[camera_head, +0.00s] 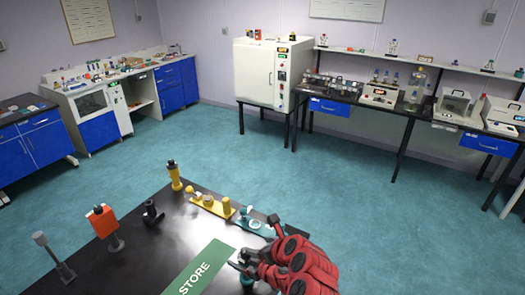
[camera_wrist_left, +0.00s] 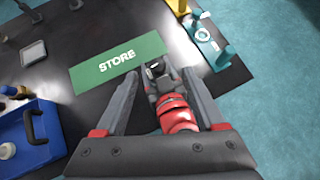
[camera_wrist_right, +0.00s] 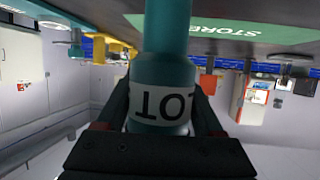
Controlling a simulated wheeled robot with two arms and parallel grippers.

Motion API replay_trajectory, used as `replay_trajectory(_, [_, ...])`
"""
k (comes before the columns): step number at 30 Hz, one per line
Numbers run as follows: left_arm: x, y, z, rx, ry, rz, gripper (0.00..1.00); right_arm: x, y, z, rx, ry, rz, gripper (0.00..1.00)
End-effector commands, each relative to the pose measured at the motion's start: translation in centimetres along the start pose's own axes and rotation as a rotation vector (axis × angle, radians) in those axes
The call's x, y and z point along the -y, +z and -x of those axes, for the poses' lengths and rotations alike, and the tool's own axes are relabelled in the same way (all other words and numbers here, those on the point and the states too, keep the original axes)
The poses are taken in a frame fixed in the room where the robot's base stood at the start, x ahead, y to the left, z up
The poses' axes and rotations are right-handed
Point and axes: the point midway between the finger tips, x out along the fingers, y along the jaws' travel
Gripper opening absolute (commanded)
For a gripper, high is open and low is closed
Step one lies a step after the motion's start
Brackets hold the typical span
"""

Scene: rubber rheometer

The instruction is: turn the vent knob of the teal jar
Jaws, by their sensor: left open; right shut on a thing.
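A teal jar (camera_wrist_right: 165,75) with a white band lettered "LOT" stands large in the right wrist view, between the fingers of my right gripper (camera_wrist_right: 160,97), which is shut on it. The lettering appears upside down there. I cannot make out the vent knob.
A teal fixture (camera_wrist_left: 206,42) with posts and a white ring sits near the table edge. The green STORE mat (camera_head: 205,268) lies on the black table. A yellow fixture (camera_head: 211,204), an orange stand (camera_head: 103,220) and a blue tray (camera_wrist_left: 35,140) are also there.

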Motion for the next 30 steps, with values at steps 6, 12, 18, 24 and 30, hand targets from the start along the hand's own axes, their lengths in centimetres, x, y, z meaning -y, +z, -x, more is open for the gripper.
replay_trajectory(6, [1.3, 4.6, -0.2, 0.142, -0.063, 0.038, 0.71, 0.0, -0.1, 0.0, -0.001, 0.000, 0.000, 0.04])
replay_trajectory(12, [2.5, 8.9, 0.1, 0.274, -0.126, 0.064, 0.71, 0.0, -0.1, 0.0, -0.001, 0.000, 0.000, 0.04])
replay_trajectory(18, [3.8, 13.0, 1.0, 0.407, -0.196, 0.079, 0.71, 0.0, -0.1, 0.0, -0.001, 0.000, 0.000, 0.04])
replay_trajectory(24, [5.2, 17.1, 2.5, 0.545, -0.276, 0.080, 0.71, 0.0, -0.1, 0.0, -0.001, 0.000, 0.000, 0.04])
replay_trajectory(30, [6.6, 20.6, 4.5, 0.675, -0.360, 0.067, 0.71, 0.0, -0.1, 0.0, -0.001, 0.000, 0.000, 0.04])
